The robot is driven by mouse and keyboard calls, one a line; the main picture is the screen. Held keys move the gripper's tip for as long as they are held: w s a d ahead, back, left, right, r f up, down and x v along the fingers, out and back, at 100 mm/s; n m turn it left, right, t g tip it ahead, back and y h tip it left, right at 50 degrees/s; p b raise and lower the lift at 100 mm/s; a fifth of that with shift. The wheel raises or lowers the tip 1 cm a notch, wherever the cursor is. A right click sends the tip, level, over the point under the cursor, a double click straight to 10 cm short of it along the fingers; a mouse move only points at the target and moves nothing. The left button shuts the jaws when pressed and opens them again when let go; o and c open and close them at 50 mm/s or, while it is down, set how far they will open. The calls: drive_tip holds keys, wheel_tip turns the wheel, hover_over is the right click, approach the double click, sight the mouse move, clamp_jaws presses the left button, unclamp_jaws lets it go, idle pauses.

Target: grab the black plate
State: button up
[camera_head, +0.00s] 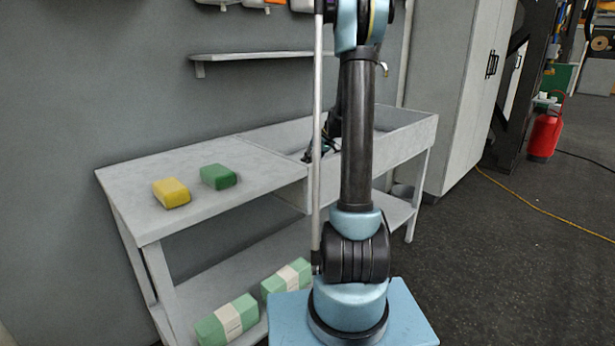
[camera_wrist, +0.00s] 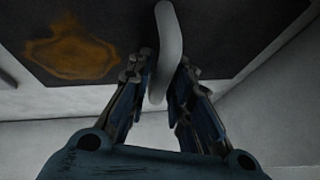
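My gripper (camera_wrist: 164,72) reaches down into the sink basin at the right end of the grey bench; in the head view it is mostly hidden behind my arm. In the wrist view its two fingers stand a little apart, one on each side of a narrow, curved, pale grey piece (camera_wrist: 168,35). This piece looks like a plate seen nearly edge-on, but I cannot tell that it is the black plate. I cannot tell whether the fingers press on it. No clearly black plate shows in the head view.
A dark panel (camera_wrist: 225,28) with an orange-brown stain lies beyond the fingers, with pale walls around it. The basin's front wall (camera_head: 385,150) stands close to my arm. A yellow block (camera_head: 171,193) and a green block (camera_head: 218,177) sit on the bench's left part.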

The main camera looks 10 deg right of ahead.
drive_tip(key=shift+f, duration=0.1)
clamp_jaws()
idle(0.4)
